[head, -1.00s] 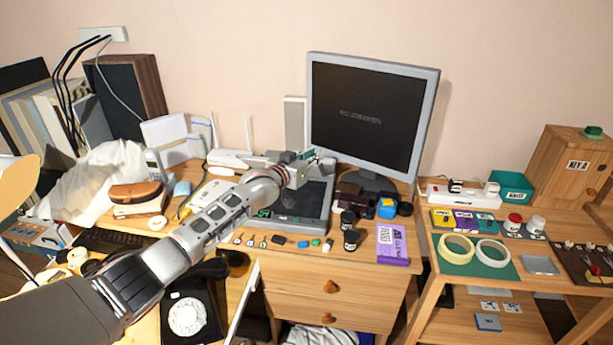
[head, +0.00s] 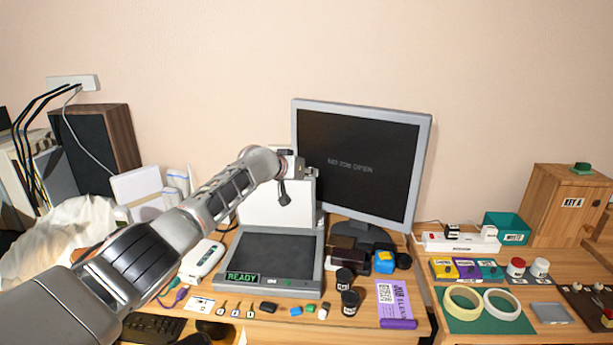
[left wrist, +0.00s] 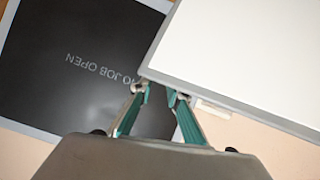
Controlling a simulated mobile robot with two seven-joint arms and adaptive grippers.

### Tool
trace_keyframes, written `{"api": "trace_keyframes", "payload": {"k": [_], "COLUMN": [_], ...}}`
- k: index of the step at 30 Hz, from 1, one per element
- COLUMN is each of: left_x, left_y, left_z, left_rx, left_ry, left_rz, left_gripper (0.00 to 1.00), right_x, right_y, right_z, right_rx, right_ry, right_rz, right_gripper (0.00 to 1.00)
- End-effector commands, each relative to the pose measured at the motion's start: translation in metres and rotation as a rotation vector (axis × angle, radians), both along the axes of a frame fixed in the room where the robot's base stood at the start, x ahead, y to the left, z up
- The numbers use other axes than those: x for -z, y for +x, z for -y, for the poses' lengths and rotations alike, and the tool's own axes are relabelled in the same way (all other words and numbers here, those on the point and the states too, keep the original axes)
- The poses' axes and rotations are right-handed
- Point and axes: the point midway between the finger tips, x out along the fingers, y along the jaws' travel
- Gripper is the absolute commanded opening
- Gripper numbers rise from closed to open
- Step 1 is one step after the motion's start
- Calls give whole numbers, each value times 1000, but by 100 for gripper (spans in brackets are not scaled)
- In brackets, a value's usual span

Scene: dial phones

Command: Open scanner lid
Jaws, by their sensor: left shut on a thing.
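The scanner (head: 270,262) sits on the desk in front of the monitor, with its dark glass bed uncovered and a green READY label on its front edge. Its lid (head: 262,212) stands raised at the back, white underside facing me. The lid also fills the upper right of the left wrist view (left wrist: 245,55). My left gripper (head: 308,172) is at the lid's upper right corner. In the left wrist view its teal fingers (left wrist: 160,92) are shut on the lid's edge. My arm hides part of the lid's left side. My right gripper is not in view.
The monitor (head: 362,165) stands close behind and right of the lid, showing "NO JOB OPEN". Black cups (head: 349,301), small boxes and a purple pouch (head: 398,323) lie right of the scanner. Small items line its front. A side shelf with tape rolls (head: 462,303) is farther right.

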Motion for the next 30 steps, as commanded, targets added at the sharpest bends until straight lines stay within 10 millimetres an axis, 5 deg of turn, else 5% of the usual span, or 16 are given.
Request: {"api": "trace_keyframes", "payload": {"k": [17, 18, 20, 30], "left_x": [13, 14, 13, 8], "left_y": [-2, -2, -2, -1], "left_z": [-3, -3, -3, -1], "left_rx": [-1, -1, -1, 1], "left_ry": [12, 12, 12, 7], "left_rz": [-42, -42, -42, -33], "left_gripper": [0, 22, 33, 33], "right_x": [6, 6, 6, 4], "right_y": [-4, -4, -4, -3], "right_z": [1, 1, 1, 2], "right_rx": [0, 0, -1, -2], "right_ry": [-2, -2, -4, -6], "right_rz": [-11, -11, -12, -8], "right_gripper": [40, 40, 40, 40]}}
